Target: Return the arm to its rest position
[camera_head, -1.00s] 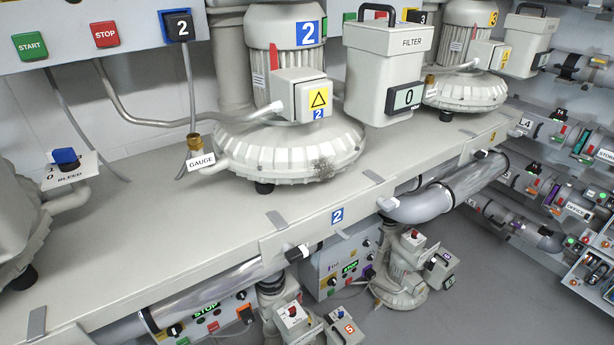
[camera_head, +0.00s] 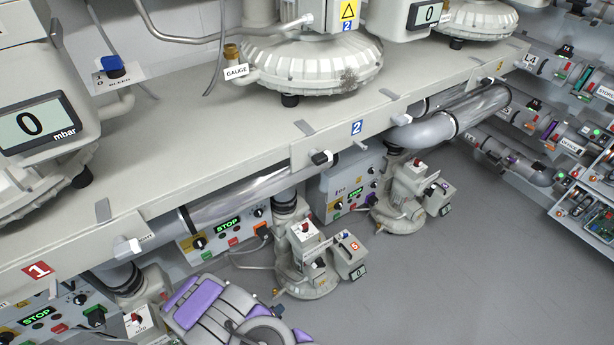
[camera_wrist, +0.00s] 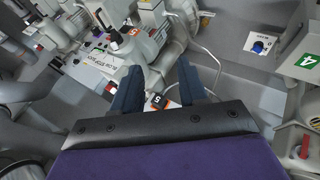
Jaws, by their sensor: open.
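My gripper (camera_wrist: 160,66) shows in the wrist view with its two dark blue fingers apart. Nothing is held between the fingers. Below them are the black front edge and the purple body of my gripper. My arm (camera_head: 215,308), grey with purple panels, is folded low at the bottom of the head view. My fingers cannot be made out in the head view.
A long bench (camera_head: 215,155) carries large blowers (camera_head: 300,75). Below it are clear pipes, a control panel (camera_head: 222,225) reading STOP and a small blower numbered 5 (camera_head: 308,265). Shelves of tubes (camera_head: 545,130) stand at right. The grey floor (camera_head: 450,280) is open at lower right.

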